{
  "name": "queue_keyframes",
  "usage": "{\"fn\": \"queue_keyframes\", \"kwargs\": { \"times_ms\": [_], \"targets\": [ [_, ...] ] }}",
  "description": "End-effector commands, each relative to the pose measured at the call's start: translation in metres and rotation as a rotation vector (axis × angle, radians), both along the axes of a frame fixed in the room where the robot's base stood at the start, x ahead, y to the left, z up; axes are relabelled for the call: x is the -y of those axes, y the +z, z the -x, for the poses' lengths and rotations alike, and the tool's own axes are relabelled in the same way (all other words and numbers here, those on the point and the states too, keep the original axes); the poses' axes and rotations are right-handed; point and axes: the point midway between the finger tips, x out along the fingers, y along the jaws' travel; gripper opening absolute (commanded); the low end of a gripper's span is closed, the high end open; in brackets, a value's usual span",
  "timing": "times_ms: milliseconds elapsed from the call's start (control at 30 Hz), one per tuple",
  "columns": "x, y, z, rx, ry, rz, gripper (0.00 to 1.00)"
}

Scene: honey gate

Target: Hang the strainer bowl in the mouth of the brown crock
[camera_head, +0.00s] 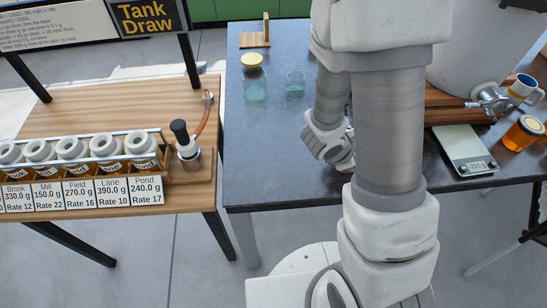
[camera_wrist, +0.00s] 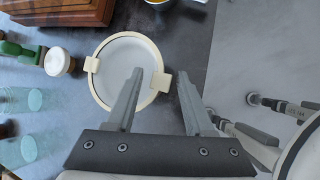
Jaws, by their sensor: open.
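In the wrist view, a round piece with a cream rim, a pale grey inside and two cream side tabs looks like the strainer bowl (camera_wrist: 123,73); it is seen from above over the dark table. My gripper (camera_wrist: 162,77) is open and empty. Its left finger overlaps the bowl in the picture, and the right tab shows between the fingers. I cannot tell the height gap, nor whether anything lies under the bowl. I cannot make out the brown crock in either view. In the head view my arm hides the bowl and most of my gripper.
A yellow-lidded jar (camera_head: 252,82) and a clear glass (camera_head: 296,83) stand on the dark table (camera_head: 262,150). A large pale pot (camera_head: 470,50) with a tap, a scale (camera_head: 463,148) and an amber jar (camera_head: 523,133) are at right. A wooden block (camera_wrist: 65,10) is near the bowl.

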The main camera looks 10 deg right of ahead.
Motion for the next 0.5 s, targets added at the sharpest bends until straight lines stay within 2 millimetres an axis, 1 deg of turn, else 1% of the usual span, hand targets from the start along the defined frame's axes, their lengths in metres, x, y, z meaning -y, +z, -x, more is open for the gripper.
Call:
{"fn": "queue_keyframes", "kwargs": {
  "times_ms": [500],
  "targets": [
    [-0.0026, 0.0049, 0.0013, -0.002, 0.001, 0.0, 0.53]
  ]
}}
